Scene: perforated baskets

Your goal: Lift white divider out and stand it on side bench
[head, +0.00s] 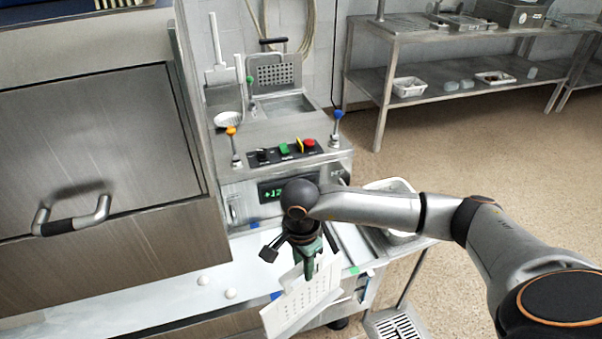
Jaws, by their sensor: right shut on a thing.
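The white divider (296,308), a thin plate with rows of small holes, shows at the lower middle in the head view. My right gripper (312,262) is shut on its upper edge. The divider hangs tilted below the jaws, in front of the pale worktop (190,300). I cannot tell whether its lower edge touches anything. My right arm reaches in from the right. My left gripper is not in view. I cannot tell which surface is the side bench.
A steel machine (275,135) with knobs, buttons and a green display stands behind the gripper. A handled steel door (95,150) fills the left. A white tray (398,186) lies right of the machine. A steel shelf bench (440,80) stands at the back right, with open floor before it.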

